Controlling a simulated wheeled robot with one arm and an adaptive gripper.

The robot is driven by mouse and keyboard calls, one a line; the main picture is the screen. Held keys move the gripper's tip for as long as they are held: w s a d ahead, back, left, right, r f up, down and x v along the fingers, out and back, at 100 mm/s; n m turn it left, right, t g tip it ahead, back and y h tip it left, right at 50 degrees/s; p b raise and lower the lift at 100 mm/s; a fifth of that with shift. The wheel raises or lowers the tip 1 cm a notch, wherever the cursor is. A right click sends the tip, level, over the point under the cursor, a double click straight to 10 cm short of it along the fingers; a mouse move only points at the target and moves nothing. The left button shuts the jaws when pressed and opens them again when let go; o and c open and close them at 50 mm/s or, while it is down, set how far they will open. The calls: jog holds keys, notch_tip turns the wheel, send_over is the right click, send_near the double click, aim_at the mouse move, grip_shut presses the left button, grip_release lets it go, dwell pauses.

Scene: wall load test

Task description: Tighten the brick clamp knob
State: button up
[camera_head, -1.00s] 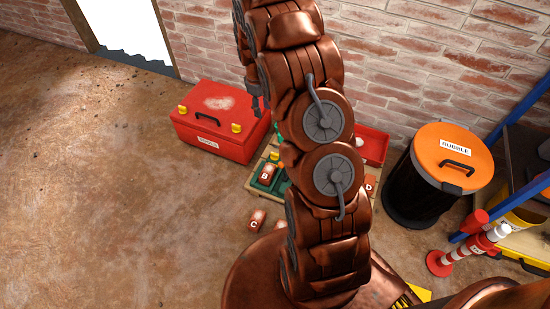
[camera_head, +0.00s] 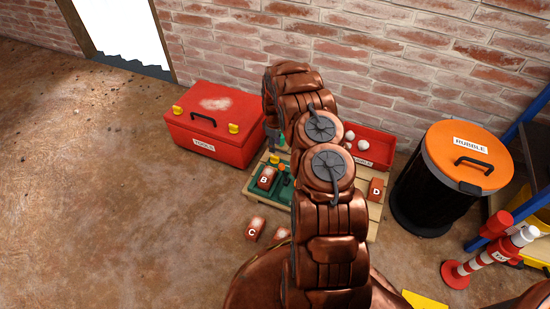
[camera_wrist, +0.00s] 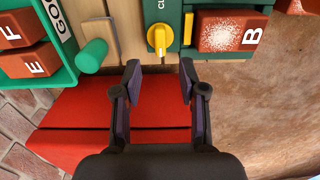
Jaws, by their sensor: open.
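In the wrist view, a yellow knob (camera_wrist: 160,38) sits on a green clamp (camera_wrist: 187,48) beside a red brick marked B (camera_wrist: 232,33). My gripper (camera_wrist: 158,75) is open and empty. Its two dark fingers point at the knob, which lies just beyond and between the fingertips, with no contact visible. In the head view, brick B (camera_head: 266,178) lies in the green clamp (camera_head: 259,191) on a wooden pallet (camera_head: 373,212). My arm hides part of the pallet there and most of my gripper.
A red toolbox (camera_head: 215,122) stands left of the pallet; its red top (camera_wrist: 70,140) is below my gripper in the wrist view. A green GOOD box (camera_wrist: 66,60) holds bricks E and F. Brick C (camera_head: 254,228) is on the floor. A rubble bin (camera_head: 430,195) stands right.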

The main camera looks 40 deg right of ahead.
aim_at(275, 156)
notch_tip(275, 156, down, 8)
jog(key=shift+r+b, duration=0.1)
jog(key=shift+b, duration=1.05)
jog(key=shift+c, duration=0.4)
grip_shut()
